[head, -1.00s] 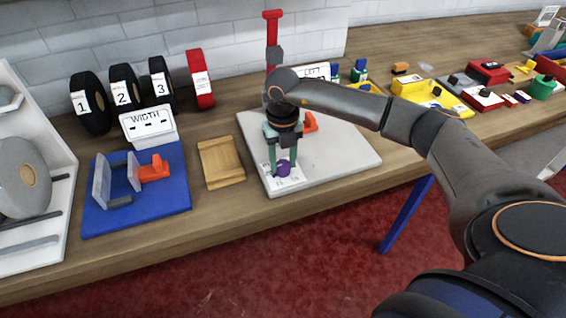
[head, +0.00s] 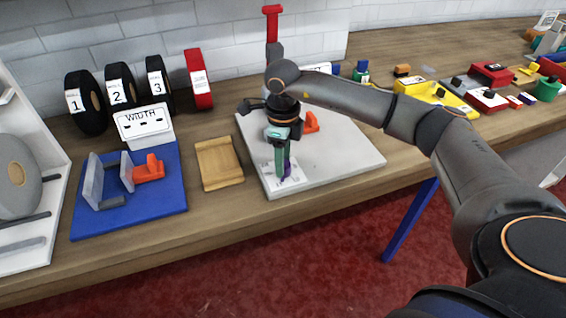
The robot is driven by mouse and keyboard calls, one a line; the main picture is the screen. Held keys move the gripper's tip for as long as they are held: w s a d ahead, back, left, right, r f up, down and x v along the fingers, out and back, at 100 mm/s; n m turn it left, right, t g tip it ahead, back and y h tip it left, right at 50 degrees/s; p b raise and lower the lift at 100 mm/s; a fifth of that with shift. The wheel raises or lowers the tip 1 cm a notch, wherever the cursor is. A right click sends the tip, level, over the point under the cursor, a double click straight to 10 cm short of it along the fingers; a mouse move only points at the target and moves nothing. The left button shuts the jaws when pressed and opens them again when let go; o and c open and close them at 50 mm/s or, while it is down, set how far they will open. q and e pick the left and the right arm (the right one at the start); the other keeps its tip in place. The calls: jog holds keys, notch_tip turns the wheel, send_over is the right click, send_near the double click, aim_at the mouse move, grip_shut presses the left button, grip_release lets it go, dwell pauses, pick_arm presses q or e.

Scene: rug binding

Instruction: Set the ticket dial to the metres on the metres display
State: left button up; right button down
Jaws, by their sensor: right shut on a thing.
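The ticket dial (head: 287,168) is a small purple knob on a white printed plate (head: 270,176) at the front left of a pale grey board (head: 345,160). My right gripper (head: 282,173) points down over the plate and is shut on the dial. The fingers hide most of the knob and part of the plate's marks. I cannot read the dial's setting. A white sign (head: 318,68) behind my right arm is mostly hidden; I cannot tell whether it is the metres display. My left gripper is not in view.
An orange block (head: 311,122) and a red upright post (head: 272,25) stand close to my right arm. Left are a wooden tray (head: 219,163), a blue fixture (head: 165,205), a WIDTH sign (head: 144,124) and tape rolls (head: 118,85). Yellow and red devices (head: 440,98) stand right.

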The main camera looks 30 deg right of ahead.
jog(key=n+b, duration=0.2)
jog(key=n, duration=0.4)
jog(key=n+b, duration=0.1)
jog(key=n, duration=0.5)
jog(key=shift+n+b, duration=0.3)
jog(key=shift+n, duration=1)
jog(key=n+b, duration=0.1)
jog(key=n, duration=0.2)
jog(key=shift+n, duration=0.3)
jog(key=n, duration=0.3)
jog(key=shift+n+b, duration=0.3)
jog(key=shift+b, duration=0.05)
jog(key=n, duration=0.2)
jog(key=shift+n, duration=0.9)
